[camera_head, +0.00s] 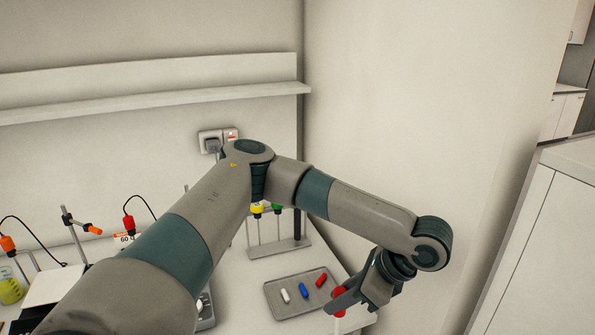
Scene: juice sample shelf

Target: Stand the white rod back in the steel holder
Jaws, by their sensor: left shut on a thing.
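My left gripper (345,300) is low at the right end of the bench, beside the grey tray. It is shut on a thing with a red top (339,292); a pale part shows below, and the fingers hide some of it. I cannot tell whether this is the white rod. A steel stand (287,249) with a flat base and thin uprights is behind the tray, partly hidden by my arm. A yellow piece (257,208) and a green one show at its top. A short white piece (285,296) lies in the tray. My right gripper is not in view.
The grey tray (272,303) also holds a short blue piece (304,290) and a short red piece (321,281). A wall shelf (150,103) runs above. Clamp stands and a yellow beaker (10,291) are at left.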

